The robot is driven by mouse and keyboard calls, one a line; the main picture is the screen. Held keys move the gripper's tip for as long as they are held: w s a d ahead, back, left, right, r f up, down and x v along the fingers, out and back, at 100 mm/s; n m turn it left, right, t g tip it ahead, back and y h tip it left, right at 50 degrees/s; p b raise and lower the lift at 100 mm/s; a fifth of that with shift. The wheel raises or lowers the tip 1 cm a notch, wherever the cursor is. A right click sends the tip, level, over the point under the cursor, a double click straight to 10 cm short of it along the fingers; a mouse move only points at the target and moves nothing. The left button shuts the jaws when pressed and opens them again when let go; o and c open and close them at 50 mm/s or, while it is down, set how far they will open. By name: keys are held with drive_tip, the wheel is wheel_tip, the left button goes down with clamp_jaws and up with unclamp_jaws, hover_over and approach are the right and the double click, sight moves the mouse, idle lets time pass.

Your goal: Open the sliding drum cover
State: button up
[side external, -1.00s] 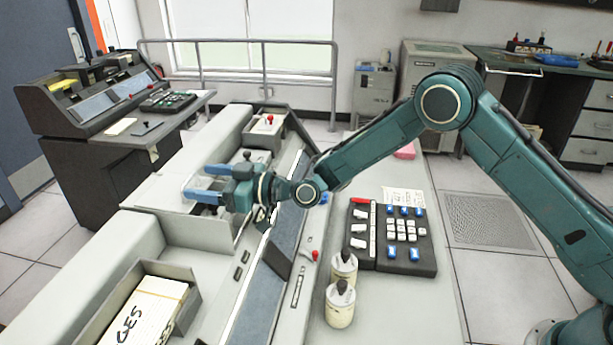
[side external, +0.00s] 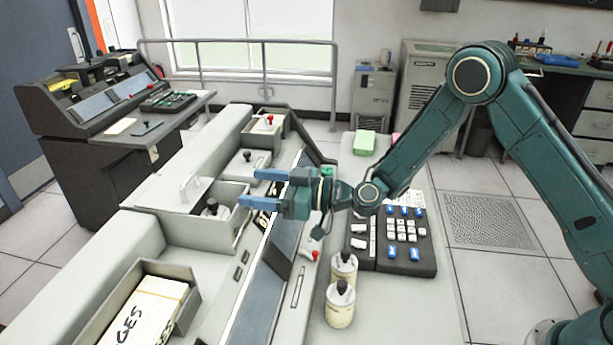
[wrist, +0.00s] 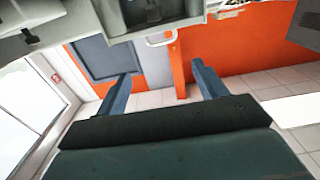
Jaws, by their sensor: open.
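A pale cover panel (side external: 152,190) with a white loop handle (side external: 189,189) lies on the long pale machine in the side external view. Right in front of the panel is an uncovered bay with a black knob (side external: 212,207) inside. My gripper (side external: 247,188) is open and empty, above the machine and to the right of the handle, apart from it. Its two blue fingers point left. In the wrist view my gripper (wrist: 165,82) has its fingers wide apart with nothing between them. A white loop handle (wrist: 161,39) shows ahead of them.
Further bays with knobs (side external: 268,121) lie along the machine, and a card tray (side external: 150,310) is at its near end. A keypad (side external: 402,232), two pale bottles (side external: 341,304) and a green block (side external: 364,142) stand on the right surface.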

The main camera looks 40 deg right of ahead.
drive_tip(key=shift+s+d, duration=0.1)
drive_tip(key=shift+c, duration=0.2)
drive_tip(key=shift+r, duration=0.1)
drive_tip(key=c, duration=1.1)
drive_tip(key=shift+m, duration=0.4)
drive_tip(key=c, duration=0.3)
drive_tip(key=shift+r+m, duration=0.15)
drive_tip(key=shift+m, duration=0.25)
clamp_jaws()
drive_tip(key=r+m, duration=0.1)
drive_tip(key=m, duration=0.4)
drive_tip(key=s+r+m+g+h, duration=0.1)
drive_tip(key=m, duration=0.5)
drive_tip(key=d+r+m, duration=0.1)
drive_tip(key=m, duration=0.4)
drive_tip(key=shift+s+g+h, duration=0.25)
drive_tip(key=shift+g+h, duration=0.05)
